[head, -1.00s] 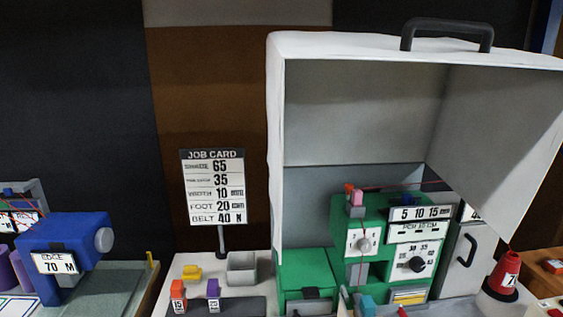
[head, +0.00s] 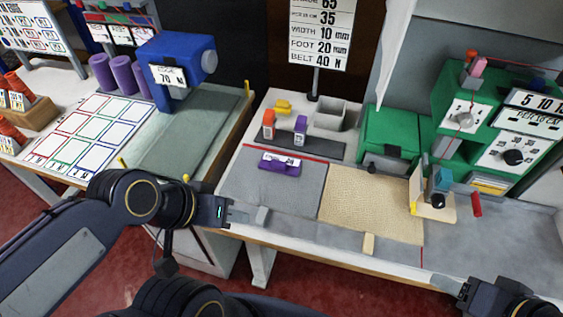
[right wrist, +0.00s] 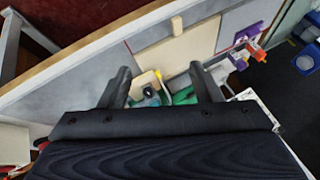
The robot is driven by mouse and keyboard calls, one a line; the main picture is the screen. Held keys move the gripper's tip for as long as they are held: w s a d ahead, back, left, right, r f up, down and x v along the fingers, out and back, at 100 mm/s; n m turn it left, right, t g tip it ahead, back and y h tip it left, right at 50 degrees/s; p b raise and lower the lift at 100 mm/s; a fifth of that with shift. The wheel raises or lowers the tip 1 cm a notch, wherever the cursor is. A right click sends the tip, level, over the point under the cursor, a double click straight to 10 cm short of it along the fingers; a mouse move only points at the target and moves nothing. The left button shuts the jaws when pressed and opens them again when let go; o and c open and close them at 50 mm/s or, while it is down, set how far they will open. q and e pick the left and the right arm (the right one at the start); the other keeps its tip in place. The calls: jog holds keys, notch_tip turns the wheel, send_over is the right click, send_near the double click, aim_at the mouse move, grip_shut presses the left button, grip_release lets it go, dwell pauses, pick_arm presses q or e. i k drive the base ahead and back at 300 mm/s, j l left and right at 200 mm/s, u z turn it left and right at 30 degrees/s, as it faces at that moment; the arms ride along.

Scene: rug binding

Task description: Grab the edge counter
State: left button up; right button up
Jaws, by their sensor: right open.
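A blue machine (head: 178,58) with a label reading 70 stands on the left table; its label read EDGE in the earlier head view. A small wooden-based device (head: 432,198) with a blue part and a red handle stands on the right table's work surface. I cannot tell for sure which is the edge counter. The device also shows between my fingers in the right wrist view (right wrist: 145,84), beyond the fingertips. My right gripper (right wrist: 163,82) is open and empty; it shows at the head view's lower right (head: 450,286). My left gripper (head: 248,215) is over the table's front edge, its jaw opening unclear.
A tan rug piece (head: 370,205) lies on the grey work surface, with a small wooden block (head: 369,244) at its front edge. The right front surface is clear.

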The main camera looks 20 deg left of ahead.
aim_at(274, 163)
jog(key=j+u, duration=0.2)
jog(key=j, duration=0.25)
jog(key=i+j+u, duration=0.15)
jog(key=j, duration=0.35)
jog(key=j+u, duration=0.2)
jog(key=j, duration=0.25)
jog(key=i+j+u, duration=0.2)
jog(key=j, duration=0.25)
